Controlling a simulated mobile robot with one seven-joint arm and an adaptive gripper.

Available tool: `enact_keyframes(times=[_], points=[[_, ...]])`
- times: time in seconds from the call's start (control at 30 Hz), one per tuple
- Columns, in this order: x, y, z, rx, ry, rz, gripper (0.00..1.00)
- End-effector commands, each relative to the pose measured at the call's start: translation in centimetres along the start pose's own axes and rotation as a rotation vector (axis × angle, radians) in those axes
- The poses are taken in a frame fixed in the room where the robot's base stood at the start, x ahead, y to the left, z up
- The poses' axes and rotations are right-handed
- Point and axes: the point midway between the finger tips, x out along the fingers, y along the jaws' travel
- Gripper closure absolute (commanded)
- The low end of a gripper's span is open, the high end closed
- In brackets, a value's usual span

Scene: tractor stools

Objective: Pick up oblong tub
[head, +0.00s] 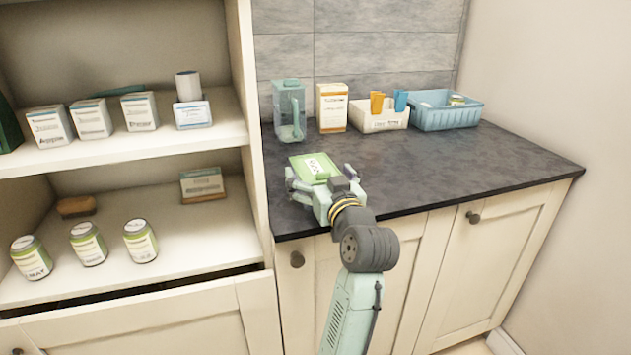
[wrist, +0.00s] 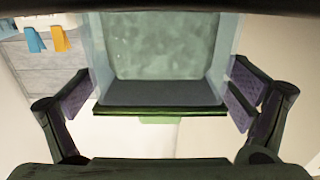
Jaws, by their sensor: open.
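The oblong tub (head: 314,166) has a green lid with a white label and sits at the counter's front left part in the head view. In the wrist view the tub (wrist: 160,92) shows pale see-through walls and a dark green rim edge. My gripper (head: 318,187) is at the tub, with its fingers open on either side. The tub's underside is hidden.
Shelves with boxes and jars are left. The counter's right side is clear.

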Motion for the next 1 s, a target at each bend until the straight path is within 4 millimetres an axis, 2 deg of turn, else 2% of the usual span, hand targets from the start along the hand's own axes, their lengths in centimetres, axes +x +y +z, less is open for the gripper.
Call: enact_keyframes(times=[0.3, 1.0], points=[[0.58, 0.0, 0.04, -0.001, 0.001, 0.0, 0.04], [0.55, -0.01, 0.03, 0.0, 0.0, 0.0, 0.51]])
